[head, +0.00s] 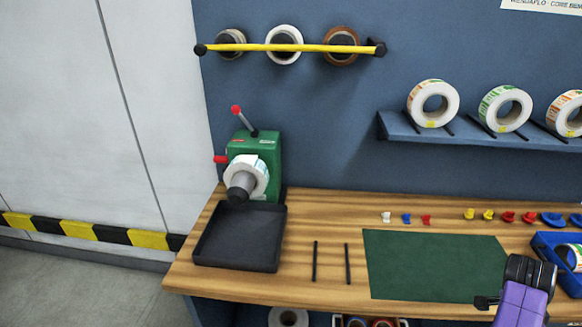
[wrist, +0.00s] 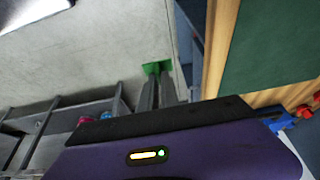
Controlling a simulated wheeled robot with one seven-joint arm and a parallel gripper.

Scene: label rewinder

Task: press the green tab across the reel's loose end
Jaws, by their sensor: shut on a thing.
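My gripper (wrist: 161,88) is shut on a small green tab (wrist: 157,67), which shows at the fingertips in the wrist view. In the head view my gripper (head: 487,302) is at the bottom right, by the front right corner of the green mat; the tab cannot be made out there. A white label reel (head: 262,180) sits on the grey hub of the green rewinder (head: 262,150) at the left, far from my gripper. Another reel (head: 574,256) lies partly in view in the blue tray at the right edge. I cannot make out a loose end on either.
A black tray (head: 280,240) stands below the rewinder hub. Two dark bars (head: 315,262) lie between it and the green mat (head: 425,262), which is bare. Several coloured pieces (head: 427,219) line the bench's back. Reels (head: 420,92) stand on the wall shelf; rolls hang on a yellow bar (head: 265,47).

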